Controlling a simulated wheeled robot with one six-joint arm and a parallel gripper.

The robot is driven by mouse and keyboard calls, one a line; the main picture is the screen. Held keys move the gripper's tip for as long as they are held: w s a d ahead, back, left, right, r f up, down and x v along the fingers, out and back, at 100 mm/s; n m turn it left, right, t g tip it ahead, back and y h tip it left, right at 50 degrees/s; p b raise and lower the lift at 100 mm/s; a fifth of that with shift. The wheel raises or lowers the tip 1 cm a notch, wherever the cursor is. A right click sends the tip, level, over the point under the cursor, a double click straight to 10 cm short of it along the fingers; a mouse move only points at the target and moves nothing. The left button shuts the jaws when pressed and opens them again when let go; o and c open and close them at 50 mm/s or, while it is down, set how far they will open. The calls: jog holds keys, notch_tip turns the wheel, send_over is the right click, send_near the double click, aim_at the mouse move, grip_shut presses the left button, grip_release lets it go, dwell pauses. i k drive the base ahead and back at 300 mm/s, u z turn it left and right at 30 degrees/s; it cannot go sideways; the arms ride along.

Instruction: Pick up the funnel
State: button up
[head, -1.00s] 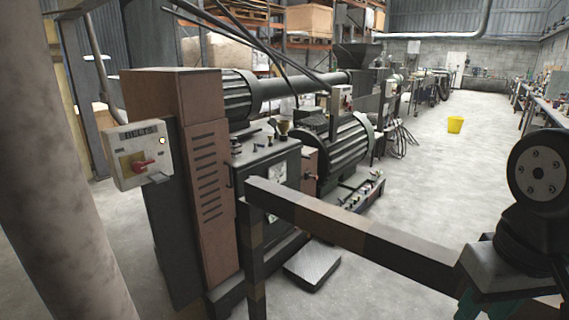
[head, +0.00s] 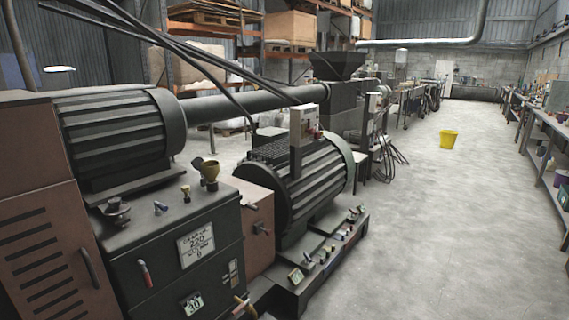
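A small dull-yellow and dark, funnel-like piece (head: 209,172) stands on top of a dark control cabinet (head: 165,238), near its back edge; I take it for the funnel, though it is small. A small dark metal, bowl-like piece (head: 115,211) sits on the same top further left, and I cannot tell exactly what it is. A large dark hopper (head: 338,66) is on the machine further back. My gripper is not in view.
Small items (head: 185,192) lie on the cabinet top. A ribbed motor (head: 310,180) stands right of the cabinet. Benches (head: 545,130) line the right wall. Cables (head: 250,60) hang above the machine.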

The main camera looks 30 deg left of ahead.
aim_at(211, 169)
jog(key=u, duration=0.05)
jog(key=i, duration=1.35)
jog(key=u, duration=1.15)
jog(key=i, duration=0.9)
jog(key=u, duration=0.95)
jog(key=i, duration=0.3)
jog(key=u, duration=0.25)
